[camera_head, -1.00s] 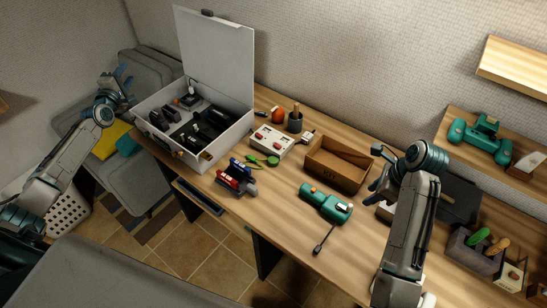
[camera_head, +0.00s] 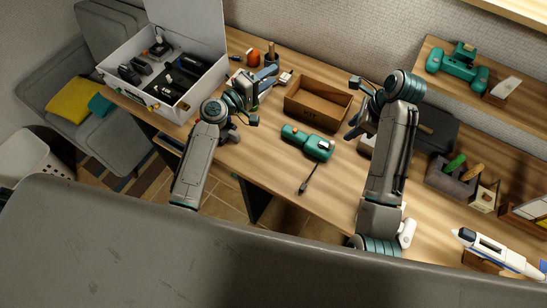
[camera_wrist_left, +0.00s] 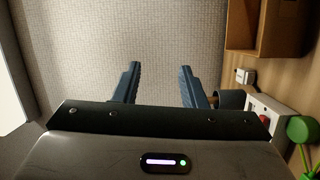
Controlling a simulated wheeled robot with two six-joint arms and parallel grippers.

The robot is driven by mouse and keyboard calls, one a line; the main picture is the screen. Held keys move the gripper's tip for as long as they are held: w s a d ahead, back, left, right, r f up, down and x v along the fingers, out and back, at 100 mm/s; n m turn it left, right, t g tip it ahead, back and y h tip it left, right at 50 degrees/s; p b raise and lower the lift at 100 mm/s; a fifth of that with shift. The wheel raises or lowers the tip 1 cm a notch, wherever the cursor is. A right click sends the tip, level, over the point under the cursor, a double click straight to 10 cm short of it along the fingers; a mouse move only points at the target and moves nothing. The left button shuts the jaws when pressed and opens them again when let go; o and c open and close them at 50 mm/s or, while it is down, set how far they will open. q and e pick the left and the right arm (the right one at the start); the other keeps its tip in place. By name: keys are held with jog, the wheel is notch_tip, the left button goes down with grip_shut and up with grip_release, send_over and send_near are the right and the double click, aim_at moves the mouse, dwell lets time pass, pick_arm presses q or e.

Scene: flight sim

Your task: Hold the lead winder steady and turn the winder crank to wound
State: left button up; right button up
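A teal device (camera_head: 308,142) with an orange button lies on the table, a thin dark part with a thicker end (camera_head: 309,178) reaching toward the front edge. It may be the lead winder and its crank; I cannot tell for sure. My left gripper (camera_head: 259,78) is above the table, left of the wooden tray; it hides most of the white box and the red-and-blue items. In the left wrist view its two fingers (camera_wrist_left: 161,70) are apart with nothing between them. My right gripper (camera_head: 357,107) is open and empty, right of the teal device and apart from it.
An open white case (camera_head: 178,105) stands at the left. A wooden tray (camera_head: 317,104) is behind the teal device. In the left wrist view, a white box (camera_wrist_left: 268,120) with a red button and a green thing (camera_wrist_left: 300,128) lie at the right. A dark crate (camera_head: 450,182) stands at the right.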

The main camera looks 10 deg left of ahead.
pick_arm(q)
jog(key=s+d+f+n, duration=0.5)
jog(key=s+f+n, duration=0.1)
jog(key=n, duration=0.1)
jog(key=n+t+y, duration=0.2)
jog(key=n+y, duration=0.2)
jog(key=n, duration=1.1)
send_near(294, 131)
jog(key=shift+v, duration=1.05)
jog(key=shift+w+d+f, duration=0.1)
jog(key=shift+w, duration=0.05)
jog(key=x, duration=1)
jog(key=shift+w, duration=0.15)
grip_shut()
